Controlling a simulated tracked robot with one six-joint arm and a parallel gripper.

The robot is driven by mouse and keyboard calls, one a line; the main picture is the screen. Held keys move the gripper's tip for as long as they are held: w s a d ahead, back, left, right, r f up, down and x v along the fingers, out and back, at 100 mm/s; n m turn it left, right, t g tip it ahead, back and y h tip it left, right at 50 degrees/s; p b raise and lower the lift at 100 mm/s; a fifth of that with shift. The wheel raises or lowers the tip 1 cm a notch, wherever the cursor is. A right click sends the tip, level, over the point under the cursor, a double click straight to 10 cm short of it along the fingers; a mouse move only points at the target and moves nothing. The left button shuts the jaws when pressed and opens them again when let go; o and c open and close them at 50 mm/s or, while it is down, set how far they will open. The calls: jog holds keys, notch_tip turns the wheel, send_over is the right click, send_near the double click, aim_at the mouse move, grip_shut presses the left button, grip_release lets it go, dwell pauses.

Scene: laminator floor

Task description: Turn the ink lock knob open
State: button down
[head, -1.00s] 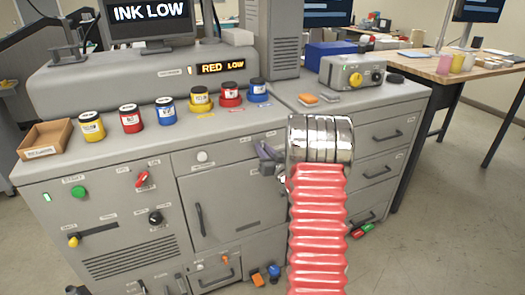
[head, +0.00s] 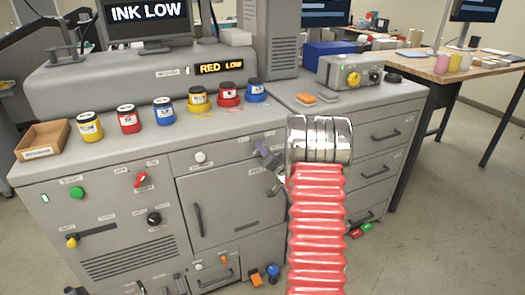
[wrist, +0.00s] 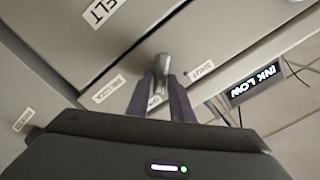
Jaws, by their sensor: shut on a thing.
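In the wrist view, the ink lock knob (wrist: 161,66) is a small grey metallic piece on a grey cabinet face. The dark purple fingers of my gripper (wrist: 162,95) are shut on it from both sides. A label reading INK LOCK (wrist: 103,91) lies left of it, a SHUT label (wrist: 201,71) right of it, and a small label (wrist: 154,101) shows between the fingers.
Ink jars, such as a red one (head: 128,118), stand on the cabinet top (head: 100,150) beside a cardboard tray (head: 42,139). A white knob (head: 200,157) sits above the door (head: 228,200). Drawers (head: 385,135) stand to the right. Open floor lies at right.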

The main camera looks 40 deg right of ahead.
jog(key=shift+f, duration=0.25)
jog(key=c, duration=1.9)
grip_release()
jog(key=o, duration=0.3)
jog(key=shift+r, duration=0.15)
jog(key=shift+o, duration=0.2)
jog(key=v, duration=1.4)
jog(key=shift+w, duration=0.15)
